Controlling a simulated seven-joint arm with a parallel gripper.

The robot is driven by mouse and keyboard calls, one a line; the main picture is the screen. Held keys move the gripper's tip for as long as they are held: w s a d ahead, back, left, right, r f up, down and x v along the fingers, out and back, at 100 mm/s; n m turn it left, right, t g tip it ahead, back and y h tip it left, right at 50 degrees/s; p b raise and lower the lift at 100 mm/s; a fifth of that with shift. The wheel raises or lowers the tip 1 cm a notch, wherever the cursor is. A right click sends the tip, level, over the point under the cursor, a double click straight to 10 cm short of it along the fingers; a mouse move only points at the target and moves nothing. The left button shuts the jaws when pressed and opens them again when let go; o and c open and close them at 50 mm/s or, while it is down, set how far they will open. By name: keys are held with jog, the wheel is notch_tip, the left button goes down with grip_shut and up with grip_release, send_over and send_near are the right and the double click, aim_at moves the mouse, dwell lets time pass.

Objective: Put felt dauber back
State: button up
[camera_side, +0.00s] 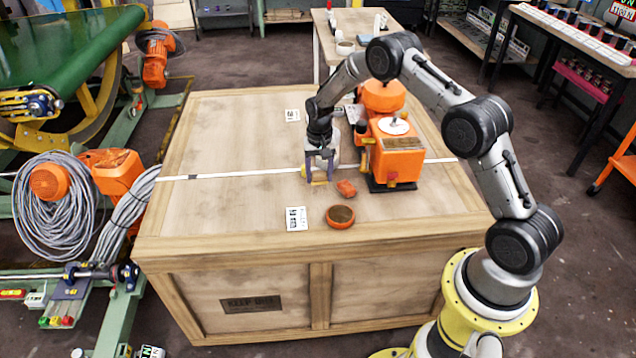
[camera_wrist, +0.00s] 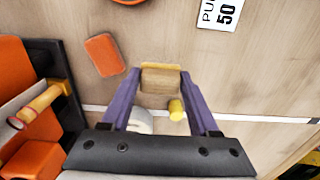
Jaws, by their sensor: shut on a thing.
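My gripper (camera_side: 320,170) is above the crate top, left of the orange machine. In the wrist view its purple fingers (camera_wrist: 160,76) are shut on a tan block with a yellow edge, which looks like the felt dauber (camera_wrist: 160,79). The block's lower side is hidden, and I cannot tell whether it touches the wood. A small yellow cylinder (camera_wrist: 177,109) shows between the fingers. A round orange dish with a brown inside (camera_side: 340,217) sits toward the crate's front edge. A small orange block (camera_side: 346,188) lies between the dish and the machine; it also shows in the wrist view (camera_wrist: 104,55).
The orange machine (camera_side: 397,155) stands close on the gripper's right. The wooden crate (camera_side: 230,215) has a white strip across its top and printed cards, one (camera_side: 297,219) left of the dish. The left half of the crate top is clear.

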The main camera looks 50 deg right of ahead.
aim_at(318, 183)
jog(key=shift+w+f, duration=0.25)
jog(key=shift+f, duration=0.15)
jog(key=shift+d+f, duration=0.1)
jog(key=shift+f, duration=1.4)
jog(key=shift+f, duration=0.1)
jog(key=o, duration=1.3)
